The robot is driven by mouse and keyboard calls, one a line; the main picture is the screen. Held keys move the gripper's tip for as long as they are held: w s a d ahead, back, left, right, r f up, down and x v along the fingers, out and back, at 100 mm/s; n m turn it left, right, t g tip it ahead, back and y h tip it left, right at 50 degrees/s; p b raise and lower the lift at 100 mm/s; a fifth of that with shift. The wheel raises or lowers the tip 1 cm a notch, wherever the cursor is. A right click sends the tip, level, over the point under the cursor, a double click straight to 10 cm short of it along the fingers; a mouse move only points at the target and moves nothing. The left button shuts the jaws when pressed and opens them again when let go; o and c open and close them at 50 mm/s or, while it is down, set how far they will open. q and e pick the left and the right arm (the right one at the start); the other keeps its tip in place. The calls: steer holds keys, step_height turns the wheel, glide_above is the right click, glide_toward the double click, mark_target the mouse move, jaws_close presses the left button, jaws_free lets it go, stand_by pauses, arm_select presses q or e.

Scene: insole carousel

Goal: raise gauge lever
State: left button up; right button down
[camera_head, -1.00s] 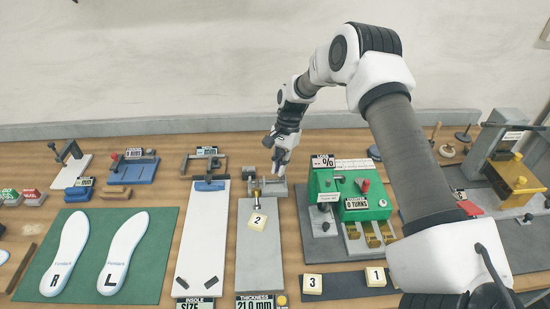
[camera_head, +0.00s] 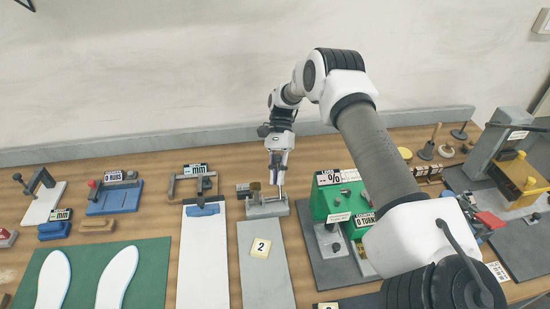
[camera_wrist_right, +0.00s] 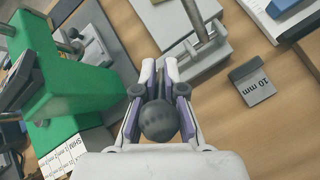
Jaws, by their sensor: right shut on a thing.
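The thickness gauge (camera_head: 267,209) is a grey metal base with a brass-coloured part (camera_head: 254,187), behind a long grey plate (camera_head: 262,275). My right gripper (camera_head: 278,178) is just above the right side of this base, with a thin upright rod (camera_head: 281,190) below its fingers. In the right wrist view, the gripper (camera_wrist_right: 163,75) is shut around a dark ball knob (camera_wrist_right: 158,121) that appears to be the gauge lever's end. The fingers hide most of the lever. My left gripper is out of view.
A green machine (camera_head: 328,203) stands close to the right of the gauge. A white board (camera_head: 203,265) lies to its left. A grey 10 mm block (camera_wrist_right: 252,82) is on the wooden table.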

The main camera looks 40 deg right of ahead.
steer(key=c, duration=1.2)
jaws_free()
steer(key=shift+c, duration=0.2)
steer(key=shift+f, duration=0.1)
steer(key=v, duration=0.7)
steer(key=shift+w+d, duration=0.2)
